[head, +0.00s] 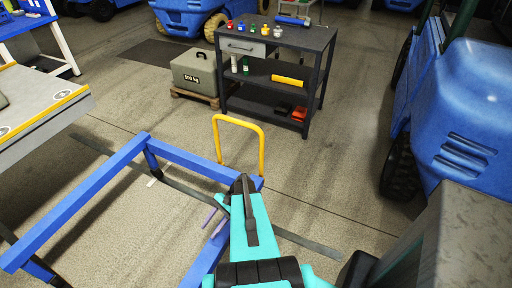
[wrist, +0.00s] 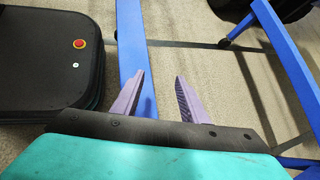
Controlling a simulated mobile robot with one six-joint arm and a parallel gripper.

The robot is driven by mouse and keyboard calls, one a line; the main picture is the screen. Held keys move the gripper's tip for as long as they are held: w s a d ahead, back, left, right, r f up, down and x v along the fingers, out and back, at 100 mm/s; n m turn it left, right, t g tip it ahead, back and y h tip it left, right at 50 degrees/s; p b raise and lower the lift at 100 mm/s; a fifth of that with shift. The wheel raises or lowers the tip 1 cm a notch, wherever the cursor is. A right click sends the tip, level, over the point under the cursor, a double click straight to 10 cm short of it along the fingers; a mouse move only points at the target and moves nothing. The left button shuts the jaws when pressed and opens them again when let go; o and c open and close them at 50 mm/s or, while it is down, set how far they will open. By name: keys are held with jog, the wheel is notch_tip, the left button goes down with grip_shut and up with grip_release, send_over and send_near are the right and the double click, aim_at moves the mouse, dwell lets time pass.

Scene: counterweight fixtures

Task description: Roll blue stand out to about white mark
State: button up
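The blue stand (head: 185,158) is an open frame of blue bars on legs, at the lower left of the head view. A yellow handle (head: 240,121) rises at its far right corner. A small white mark (head: 152,182) lies on the floor, seen through the frame. My gripper (head: 213,222) is over the stand's right side bar, partly hidden by my arm. In the wrist view my gripper (wrist: 160,75) has its purple fingers apart. A blue bar (wrist: 131,40) of the stand passes behind the left finger; I cannot tell whether they touch.
A dark strip (head: 300,240) crosses the floor under the stand. A grey workbench (head: 285,35) and a 500 kg weight (head: 195,72) on a pallet stand beyond. A blue vehicle (head: 465,110) is at right, a grey-topped table (head: 40,95) at left. Floor between stand and workbench is clear.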

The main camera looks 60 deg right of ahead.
jog(key=a+f+n+g, duration=0.1)
jog(key=a+n, duration=0.1)
jog(key=a, duration=0.2)
jog(key=s+a+n+g+h, duration=0.1)
jog(key=a+n+g, duration=0.1)
jog(key=a, duration=0.2)
jog(key=s+a+f+n+g, duration=0.1)
jog(key=a+n, duration=0.1)
jog(key=a, duration=0.2)
jog(key=shift+s+a+f+g, duration=0.25)
jog(key=shift+f+g, duration=0.05)
jog(key=s+a+f+n+g+h, duration=0.2)
jog(key=s+a+n+g+h, duration=0.25)
jog(key=s+a+n, duration=0.35)
jog(key=s+a+f+n+h+b, duration=0.2)
jog(key=a+f+n+h+b, duration=0.1)
jog(key=f+b, duration=0.6)
jog(key=shift+s+a+f+n+h+b, duration=0.2)
jog(key=shift+a+n+h+b, duration=0.25)
jog(key=shift+n, duration=0.75)
jog(key=shift+a, duration=0.15)
jog(key=shift+c, duration=1.1)
jog(key=shift+a, duration=0.1)
